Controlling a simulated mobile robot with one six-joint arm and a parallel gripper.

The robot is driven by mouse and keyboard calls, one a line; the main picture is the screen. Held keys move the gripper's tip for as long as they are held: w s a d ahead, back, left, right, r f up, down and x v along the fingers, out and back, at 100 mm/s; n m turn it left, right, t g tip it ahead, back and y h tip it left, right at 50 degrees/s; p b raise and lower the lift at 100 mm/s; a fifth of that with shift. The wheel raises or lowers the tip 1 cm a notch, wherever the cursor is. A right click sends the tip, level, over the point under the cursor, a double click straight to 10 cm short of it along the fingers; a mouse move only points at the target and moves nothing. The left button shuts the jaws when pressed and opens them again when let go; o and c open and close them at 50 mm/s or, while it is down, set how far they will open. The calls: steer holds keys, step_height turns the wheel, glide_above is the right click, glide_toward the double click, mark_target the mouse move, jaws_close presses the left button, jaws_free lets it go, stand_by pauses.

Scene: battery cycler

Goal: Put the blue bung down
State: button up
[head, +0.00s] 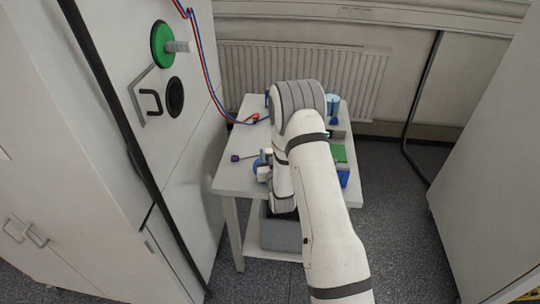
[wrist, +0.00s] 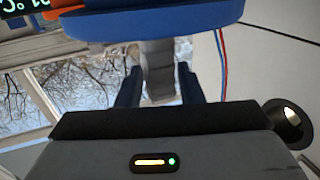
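The blue bung shows in the wrist view as a wide blue disc (wrist: 150,24) with a grey stem. In the head view my arm hides most of the gripper above the small white table (head: 232,181). I cannot tell there whether the bung touches anything.
A green bung (head: 162,45) with a grey handle sits on the cabinet front, above a black round port (head: 175,97). Red and blue leads (head: 205,70) hang down to the table. A purple-ended item (head: 235,158) lies at the table's left. A grey bin (head: 280,232) stands below.

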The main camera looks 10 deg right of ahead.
steer(key=shift+o, duration=1.3)
